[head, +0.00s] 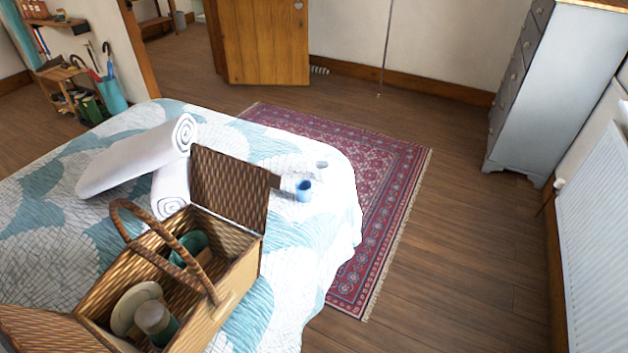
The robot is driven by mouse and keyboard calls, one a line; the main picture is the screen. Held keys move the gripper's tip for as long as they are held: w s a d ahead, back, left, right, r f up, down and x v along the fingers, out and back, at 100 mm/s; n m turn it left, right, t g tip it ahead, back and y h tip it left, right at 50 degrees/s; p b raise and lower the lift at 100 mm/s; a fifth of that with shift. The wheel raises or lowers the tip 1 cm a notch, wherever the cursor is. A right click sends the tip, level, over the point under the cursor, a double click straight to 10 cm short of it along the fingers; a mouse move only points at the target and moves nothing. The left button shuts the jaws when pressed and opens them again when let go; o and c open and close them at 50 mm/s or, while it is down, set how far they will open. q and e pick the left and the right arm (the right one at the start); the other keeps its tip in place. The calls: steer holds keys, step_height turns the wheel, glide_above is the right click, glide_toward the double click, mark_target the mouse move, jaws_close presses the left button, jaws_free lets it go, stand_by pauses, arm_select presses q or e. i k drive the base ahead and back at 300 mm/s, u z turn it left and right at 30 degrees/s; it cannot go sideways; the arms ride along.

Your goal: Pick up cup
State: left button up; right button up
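A small blue cup (303,190) stands on the bed near its far right corner, just right of the basket's raised lid. A teal cup or bowl (190,245) lies inside the open wicker picnic basket (237,285). I cannot tell its exact shape behind the handle. Neither of my grippers shows in the head view, and nothing is seen holding a cup.
The basket stands on the bed (50,230) with its handle up. It holds pale plates (130,305) and a grey-topped container (155,320). Rolled white towels (140,160) lie behind it. A red rug (390,170) and clear wooden floor lie right of the bed. A grey dresser (555,80) stands far right.

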mark_target(321, 167)
steer(key=k, duration=0.5)
steer(key=z, duration=1.05)
steer(key=i, duration=2)
steer(key=u, duration=2.45)
